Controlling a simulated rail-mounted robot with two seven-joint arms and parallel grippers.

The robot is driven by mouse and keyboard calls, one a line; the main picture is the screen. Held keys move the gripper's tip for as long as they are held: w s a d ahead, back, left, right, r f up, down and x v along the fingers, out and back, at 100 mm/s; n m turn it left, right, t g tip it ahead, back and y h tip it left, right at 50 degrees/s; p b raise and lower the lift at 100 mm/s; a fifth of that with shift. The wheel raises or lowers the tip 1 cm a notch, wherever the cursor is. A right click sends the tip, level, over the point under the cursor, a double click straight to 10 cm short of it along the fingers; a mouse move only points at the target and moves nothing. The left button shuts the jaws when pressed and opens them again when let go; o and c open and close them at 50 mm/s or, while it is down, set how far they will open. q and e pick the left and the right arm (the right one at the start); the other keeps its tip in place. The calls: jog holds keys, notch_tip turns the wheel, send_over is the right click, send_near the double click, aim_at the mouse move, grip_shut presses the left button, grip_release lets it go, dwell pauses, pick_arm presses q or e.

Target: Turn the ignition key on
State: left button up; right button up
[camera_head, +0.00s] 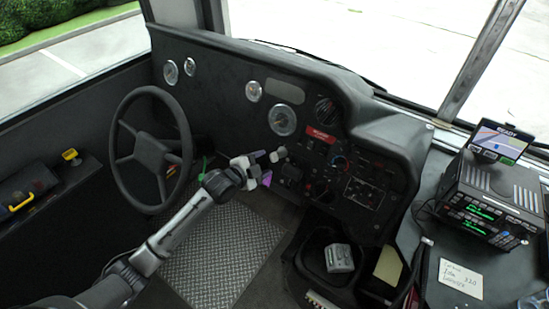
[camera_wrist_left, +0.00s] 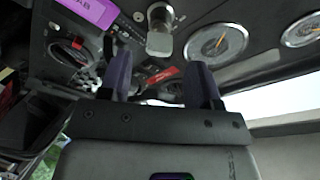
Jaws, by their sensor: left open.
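A pale silver knob-like piece (camera_head: 278,154), perhaps the ignition key, sticks out from the lower dashboard, right of the steering wheel. It also shows in the left wrist view (camera_wrist_left: 160,32), beyond the fingertips and roughly between their lines. I cannot tell its turned position. My left gripper (camera_head: 265,166) is open and empty, just left of and below this piece, with a visible gap to it in the wrist view. Its two dark purplish fingers (camera_wrist_left: 158,66) point toward the panel. My right gripper is not in view.
The steering wheel (camera_head: 152,150) stands close left of my left forearm. The dashboard has round gauges (camera_head: 282,120), a red label (camera_head: 320,135) and switches (camera_head: 364,192). A purple label (camera_wrist_left: 92,10) shows near the fingers. A radio unit (camera_head: 492,200) sits at right.

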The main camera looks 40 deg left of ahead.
aim_at(274, 155)
pick_arm(q)
jog(key=shift+x, duration=3)
jog(key=shift+f, duration=0.1)
jog(key=shift+c, duration=0.3)
grip_shut()
